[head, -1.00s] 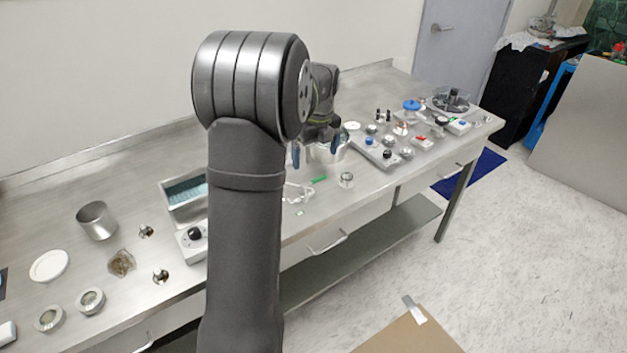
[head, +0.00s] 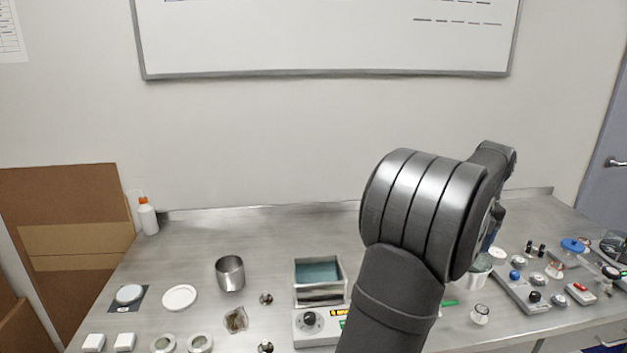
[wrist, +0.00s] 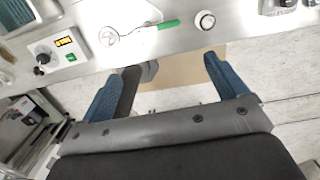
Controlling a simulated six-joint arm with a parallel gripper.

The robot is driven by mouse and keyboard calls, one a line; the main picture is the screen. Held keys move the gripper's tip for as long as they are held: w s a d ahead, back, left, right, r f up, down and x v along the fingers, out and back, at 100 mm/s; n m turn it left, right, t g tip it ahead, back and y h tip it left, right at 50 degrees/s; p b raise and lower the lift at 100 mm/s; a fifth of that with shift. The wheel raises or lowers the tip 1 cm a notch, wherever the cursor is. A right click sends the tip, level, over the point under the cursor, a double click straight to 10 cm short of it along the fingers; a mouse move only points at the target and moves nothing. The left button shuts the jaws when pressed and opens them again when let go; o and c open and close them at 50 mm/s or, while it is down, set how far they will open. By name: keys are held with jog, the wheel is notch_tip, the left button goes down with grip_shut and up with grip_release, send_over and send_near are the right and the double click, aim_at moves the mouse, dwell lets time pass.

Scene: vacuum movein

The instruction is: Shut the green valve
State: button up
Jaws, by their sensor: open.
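A slim green piece (wrist: 168,24), like a lever or handle, lies on the steel bench near its front edge in the wrist view, beside a clear looped part (wrist: 120,32). In the head view the green piece (head: 449,303) shows just right of my arm. I cannot tell whether it is the green valve. My gripper (wrist: 168,68) is open, its blue fingers wide apart with nothing held. In the wrist picture the fingers are below the green piece and apart from it. In the head view my arm hides most of the gripper.
A metal tray (head: 320,292), steel cup (head: 230,273) and white dish (head: 180,298) stand left; a knobbed panel (head: 524,291) stands right.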

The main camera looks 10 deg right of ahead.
jog(key=shift+s+f, duration=0.25)
jog(key=shift+s, duration=0.05)
jog(key=c, duration=0.3)
jog(key=shift+t, duration=0.8)
jog(key=s+f, duration=0.3)
jog(key=s+d+f, duration=0.1)
jog(key=s+f, duration=0.2)
jog(key=shift+s+d, duration=0.1)
grip_shut()
jog(key=shift+s+f, duration=0.3)
jog(key=shift+s, duration=0.05)
jog(key=shift+f, duration=0.1)
jog(key=x, duration=1)
jog(key=shift+w+d+f, duration=0.1)
jog(key=shift+w, duration=0.05)
jog(key=w, duration=0.2)
jog(key=shift+w+f, duration=0.1)
jog(key=shift+w, duration=0.25)
jog(key=shift+w+f, duration=0.1)
jog(key=shift+w, duration=0.45)
